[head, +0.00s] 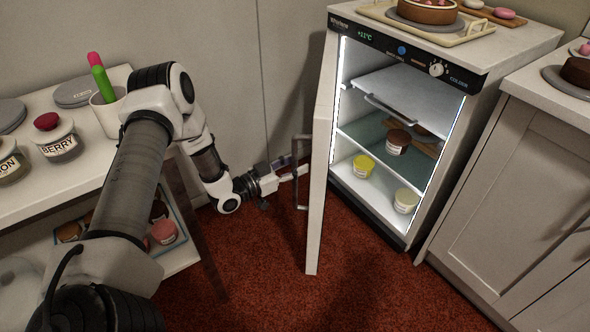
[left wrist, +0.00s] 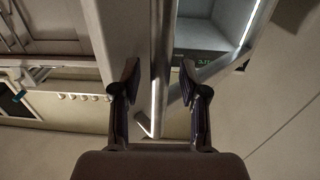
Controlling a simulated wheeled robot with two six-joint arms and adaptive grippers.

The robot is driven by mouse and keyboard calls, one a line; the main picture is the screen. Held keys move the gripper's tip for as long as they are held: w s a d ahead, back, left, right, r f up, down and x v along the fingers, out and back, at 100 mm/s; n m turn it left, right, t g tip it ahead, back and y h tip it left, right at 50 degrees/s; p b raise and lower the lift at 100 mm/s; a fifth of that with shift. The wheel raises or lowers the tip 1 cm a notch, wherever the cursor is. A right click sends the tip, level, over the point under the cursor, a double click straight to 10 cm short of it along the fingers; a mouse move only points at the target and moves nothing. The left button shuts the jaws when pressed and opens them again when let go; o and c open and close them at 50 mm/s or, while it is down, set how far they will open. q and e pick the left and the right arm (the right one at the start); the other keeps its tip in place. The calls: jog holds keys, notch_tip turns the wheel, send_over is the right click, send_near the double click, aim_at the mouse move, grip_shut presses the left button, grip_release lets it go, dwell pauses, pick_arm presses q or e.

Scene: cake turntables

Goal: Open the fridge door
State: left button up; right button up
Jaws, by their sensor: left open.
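The small white fridge (head: 478,72) stands at the right, its lit inside showing. Its door (head: 322,150) stands well open, swung out toward the left, seen nearly edge-on. The grey bar handle (head: 299,185) is on the door's left face. My left gripper (head: 300,167) is open at the upper part of the handle; I cannot tell whether it touches. In the left wrist view my open fingers (left wrist: 159,80) have an upright pale bar or edge between them, and the lit fridge inside (left wrist: 212,24) shows beyond. My right gripper is in neither view.
Jars stand on the fridge shelves, including a yellow one (head: 363,166). A tray (head: 470,31) with a cake sits on top. A white shelf table (head: 60,185) with jars is at left, a cabinet (head: 510,190) at right. Red carpet (head: 270,290) is clear in front.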

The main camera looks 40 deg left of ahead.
aim_at(295, 139)
pick_arm(q)
notch_tip(295, 139, up, 8)
jog(key=shift+f, duration=0.2)
jog(key=shift+r, duration=0.2)
jog(key=shift+w, duration=0.1)
